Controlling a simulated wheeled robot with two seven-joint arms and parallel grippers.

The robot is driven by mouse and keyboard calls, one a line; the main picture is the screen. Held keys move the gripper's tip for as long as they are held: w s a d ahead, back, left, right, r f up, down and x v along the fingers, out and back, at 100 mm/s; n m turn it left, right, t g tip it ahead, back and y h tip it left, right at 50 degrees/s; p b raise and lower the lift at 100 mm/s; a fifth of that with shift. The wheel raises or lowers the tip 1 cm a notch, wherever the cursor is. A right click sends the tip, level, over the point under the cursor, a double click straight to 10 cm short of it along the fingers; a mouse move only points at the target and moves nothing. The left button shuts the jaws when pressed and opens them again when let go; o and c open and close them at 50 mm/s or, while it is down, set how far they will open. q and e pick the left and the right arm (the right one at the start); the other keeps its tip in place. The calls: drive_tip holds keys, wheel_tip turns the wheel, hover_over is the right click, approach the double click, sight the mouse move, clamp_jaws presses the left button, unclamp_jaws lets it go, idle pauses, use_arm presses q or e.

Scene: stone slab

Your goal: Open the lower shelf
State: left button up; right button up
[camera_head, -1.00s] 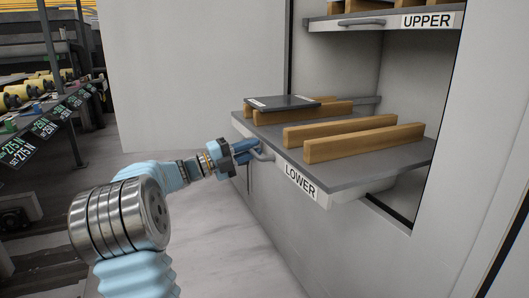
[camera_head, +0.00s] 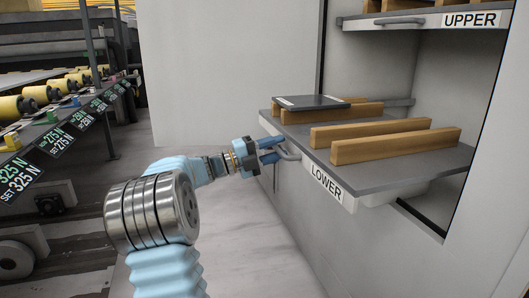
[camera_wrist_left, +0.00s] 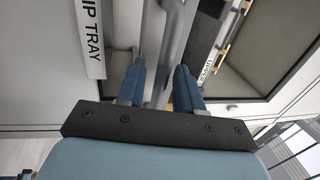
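The lower shelf (camera_head: 392,176) is a grey board with a white front labelled LOWER, and it sticks out from the cabinet front. Its grey handle (camera_head: 290,153) is at the left part of that front. My left gripper (camera_head: 270,151) is at the handle, its blue fingers on either side of it. The exact contact is hard to see. My right gripper is not in view.
Wooden beams (camera_head: 395,146) and a dark flat plate (camera_head: 311,102) lie on the lower shelf. The upper shelf (camera_head: 425,22), labelled UPPER, is above. A machine with rollers and number signs (camera_head: 60,135) stands at the left. Pale floor (camera_head: 235,240) is clear before the cabinet.

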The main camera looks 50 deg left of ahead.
use_arm(q)
drive_tip(key=v, duration=1.3)
drive_tip(key=shift+s, duration=0.25)
drive_tip(key=shift+a+f, duration=0.1)
